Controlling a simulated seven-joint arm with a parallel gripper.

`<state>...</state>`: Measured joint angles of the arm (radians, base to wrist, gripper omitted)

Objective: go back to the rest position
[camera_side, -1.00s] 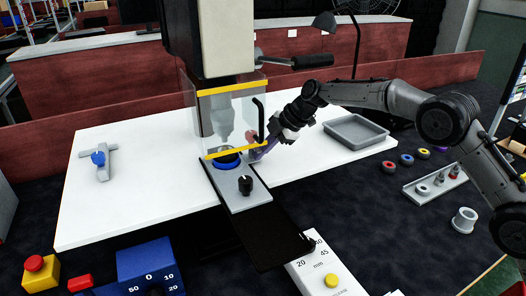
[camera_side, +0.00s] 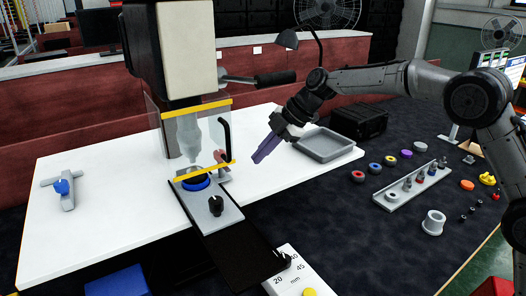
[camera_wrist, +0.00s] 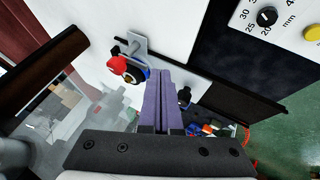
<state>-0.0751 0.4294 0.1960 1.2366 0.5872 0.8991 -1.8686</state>
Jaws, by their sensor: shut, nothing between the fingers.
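My gripper (camera_side: 264,152) is shut and empty, with its purple fingers pressed together. In the side view it hangs in the air over the white table, to the right of the press guard and apart from it. In the wrist view the purple fingers (camera_wrist: 158,95) point up the picture. My arm reaches in from the right of the side view.
A press with a clear yellow-edged guard (camera_side: 206,162) and black handle stands left of my gripper. A blue ring (camera_side: 196,183) sits under it. A grey tray (camera_side: 328,146) lies close on the right. A rack with small parts (camera_side: 390,193) stands further right.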

